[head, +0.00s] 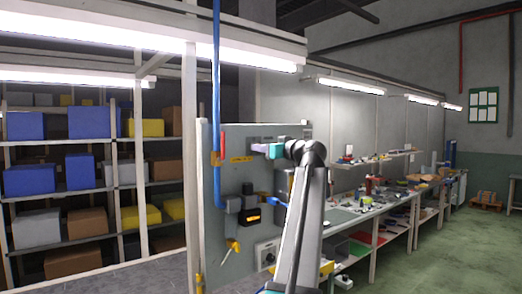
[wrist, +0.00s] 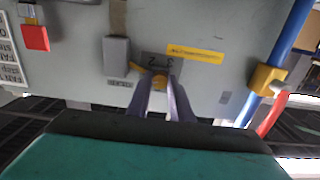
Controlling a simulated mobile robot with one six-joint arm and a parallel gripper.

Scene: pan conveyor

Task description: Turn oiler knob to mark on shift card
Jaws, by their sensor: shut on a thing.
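The knob's pointer direction is hard to make out. In the head view my gripper (head: 258,148) reaches the panel's upper part, and the knob is hidden there. I cannot identify the shift card for sure.
The grey panel (head: 222,190) carries a yellow label (wrist: 195,53), a grey box (wrist: 117,55), a red part (wrist: 35,38) and a white card with markings (wrist: 9,55). A blue pipe (head: 216,100) runs down the panel's left side. A workbench (head: 372,213) stands at right.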

